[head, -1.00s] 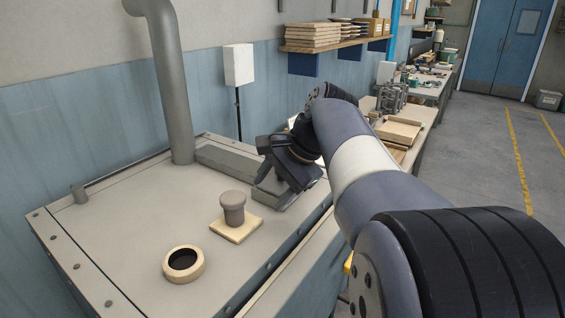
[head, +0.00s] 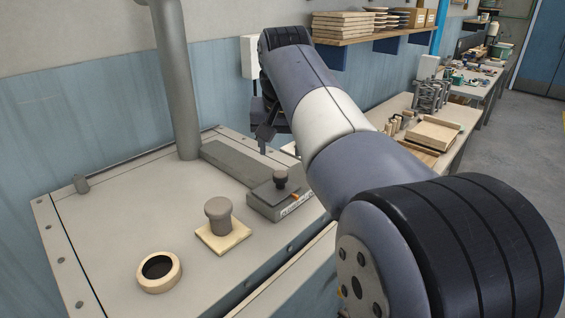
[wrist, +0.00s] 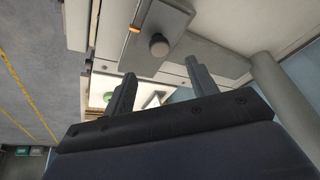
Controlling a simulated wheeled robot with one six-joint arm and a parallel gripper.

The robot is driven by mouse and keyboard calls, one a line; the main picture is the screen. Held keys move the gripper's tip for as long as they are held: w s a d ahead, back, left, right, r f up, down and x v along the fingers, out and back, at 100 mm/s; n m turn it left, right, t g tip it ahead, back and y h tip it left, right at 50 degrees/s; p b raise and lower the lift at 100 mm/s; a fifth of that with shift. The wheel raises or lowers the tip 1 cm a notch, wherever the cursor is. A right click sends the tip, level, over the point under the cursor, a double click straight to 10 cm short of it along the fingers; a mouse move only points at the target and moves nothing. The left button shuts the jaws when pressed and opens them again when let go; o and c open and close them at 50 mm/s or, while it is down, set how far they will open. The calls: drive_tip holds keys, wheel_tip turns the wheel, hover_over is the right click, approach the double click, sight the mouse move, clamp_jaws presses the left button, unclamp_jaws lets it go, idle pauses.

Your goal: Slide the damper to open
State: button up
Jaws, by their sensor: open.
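The damper (head: 268,203) is a grey block at the right side of the dryer's top. It has a dark round knob (head: 280,181), an orange mark and a label on its front that is too small to read. A flat grey channel (head: 235,163) runs from it toward the pipe. In the wrist view the damper's plate (wrist: 172,17) and knob (wrist: 159,45) lie beyond the fingers. My gripper (wrist: 161,68) is open and empty. In the head view my gripper (head: 265,132) is raised above and behind the damper, partly hidden by my arm, apart from the knob.
A grey plug on a pale square base (head: 224,239) and a round pale-rimmed hole (head: 159,271) are on the dryer top (head: 110,230). A tall grey pipe (head: 175,85) rises at the back. A bench with a wooden tray (head: 435,134) stands to the right.

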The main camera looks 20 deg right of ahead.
sight(281, 174)
drive_tip(key=shift+n, duration=0.3)
drive_tip(key=x, duration=0.7)
drive_tip(key=p+x, duration=0.1)
drive_tip(key=x, duration=0.2)
drive_tip(key=shift+w+d, duration=0.25)
drive_tip(key=shift+d, duration=0.05)
clamp_jaws()
